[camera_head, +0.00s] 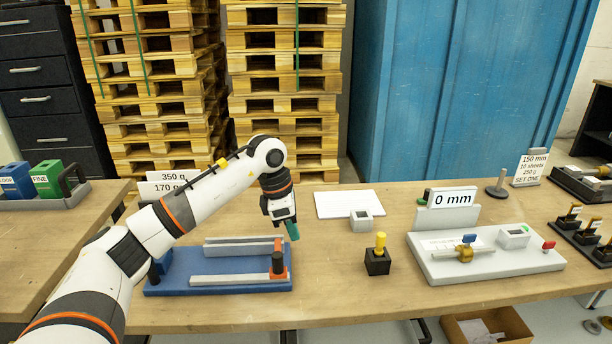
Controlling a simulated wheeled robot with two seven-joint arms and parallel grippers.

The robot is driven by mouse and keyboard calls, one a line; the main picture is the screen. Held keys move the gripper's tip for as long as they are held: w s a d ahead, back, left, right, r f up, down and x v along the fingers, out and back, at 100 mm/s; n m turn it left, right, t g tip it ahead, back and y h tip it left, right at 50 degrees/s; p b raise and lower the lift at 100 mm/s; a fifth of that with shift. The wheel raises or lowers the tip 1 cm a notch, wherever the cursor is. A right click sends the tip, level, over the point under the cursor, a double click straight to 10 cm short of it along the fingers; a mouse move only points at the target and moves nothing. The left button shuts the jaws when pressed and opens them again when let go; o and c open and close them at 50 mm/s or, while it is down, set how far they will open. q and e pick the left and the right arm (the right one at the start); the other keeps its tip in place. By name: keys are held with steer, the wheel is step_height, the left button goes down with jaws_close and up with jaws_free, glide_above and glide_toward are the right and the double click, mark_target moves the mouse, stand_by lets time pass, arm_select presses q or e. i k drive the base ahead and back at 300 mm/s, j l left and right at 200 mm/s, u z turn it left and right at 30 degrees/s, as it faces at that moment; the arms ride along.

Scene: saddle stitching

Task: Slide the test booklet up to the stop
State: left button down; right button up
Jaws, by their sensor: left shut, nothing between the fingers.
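A flat white booklet-like sheet (345,203) lies on the bench right of my left gripper, with a small light-grey block (361,221) at its front edge. I cannot tell for certain that it is the test booklet. My left gripper (293,231) is shut and empty, pointing down above the back right end of a blue fixture (220,287). Which part is the stop is unclear. My right gripper is out of view.
A light-grey plate (500,267) with a brass part (463,253), coloured knobs and a "0 mm" display (453,199) stands at the right. A black block with a yellow peg (377,262) stands mid-bench. Several dark holders line the right edge. Bare wood surrounds the yellow peg.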

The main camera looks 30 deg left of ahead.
mark_target(337, 205)
steer(key=i+j, duration=0.9)
steer(key=j, duration=0.1)
